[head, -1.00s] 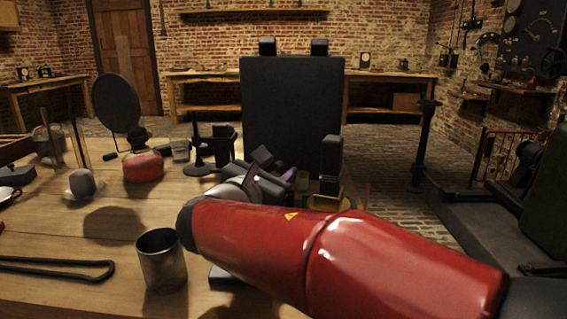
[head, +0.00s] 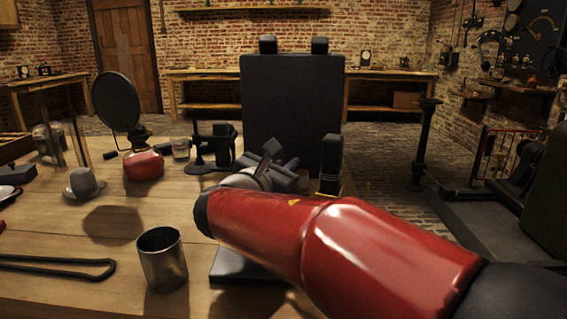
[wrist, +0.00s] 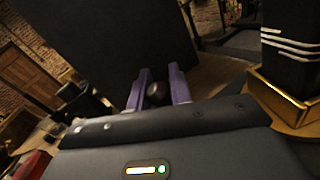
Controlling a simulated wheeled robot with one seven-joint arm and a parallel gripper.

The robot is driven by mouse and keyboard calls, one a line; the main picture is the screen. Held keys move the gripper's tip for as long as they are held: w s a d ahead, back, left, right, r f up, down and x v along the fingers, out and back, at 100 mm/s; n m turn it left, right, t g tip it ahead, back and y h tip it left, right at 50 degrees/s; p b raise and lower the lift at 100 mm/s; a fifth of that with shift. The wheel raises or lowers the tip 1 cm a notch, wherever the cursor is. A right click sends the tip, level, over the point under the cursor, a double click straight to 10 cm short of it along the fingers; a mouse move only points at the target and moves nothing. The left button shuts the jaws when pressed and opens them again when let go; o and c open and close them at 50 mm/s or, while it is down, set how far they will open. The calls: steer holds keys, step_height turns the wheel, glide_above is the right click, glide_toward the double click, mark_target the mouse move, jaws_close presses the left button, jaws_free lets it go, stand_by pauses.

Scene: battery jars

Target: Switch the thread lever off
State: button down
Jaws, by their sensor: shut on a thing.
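My gripper (wrist: 159,70) shows two purple fingers in the wrist view, on either side of a dark round knob (wrist: 155,93). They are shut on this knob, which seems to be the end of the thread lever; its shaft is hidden. In the head view my gripper (head: 289,164) is at the table's far edge, partly hidden by my red arm. It is in front of a tall dark upright panel (head: 292,105) and left of a black post (head: 330,163) with a brass base (wrist: 282,98). The lever cannot be made out in the head view.
A metal cup (head: 162,262) stands left of my arm. A dark plate (head: 235,264) lies partly under the arm. A black stand (head: 212,148), a red rounded object (head: 143,166) and a round dark disc (head: 117,102) are farther left. The table's middle left is mostly clear.

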steer(key=shift+a+f+n+t, duration=0.2)
steer(key=shift+a+n+t, duration=0.4)
steer(key=shift+n, duration=0.6)
steer(key=shift+a, duration=0.1)
steer(key=c, duration=1.3)
jaws_free()
step_height(320, 180, up, 20)
steer(key=p, duration=0.3)
steer(key=shift+p, duration=0.35)
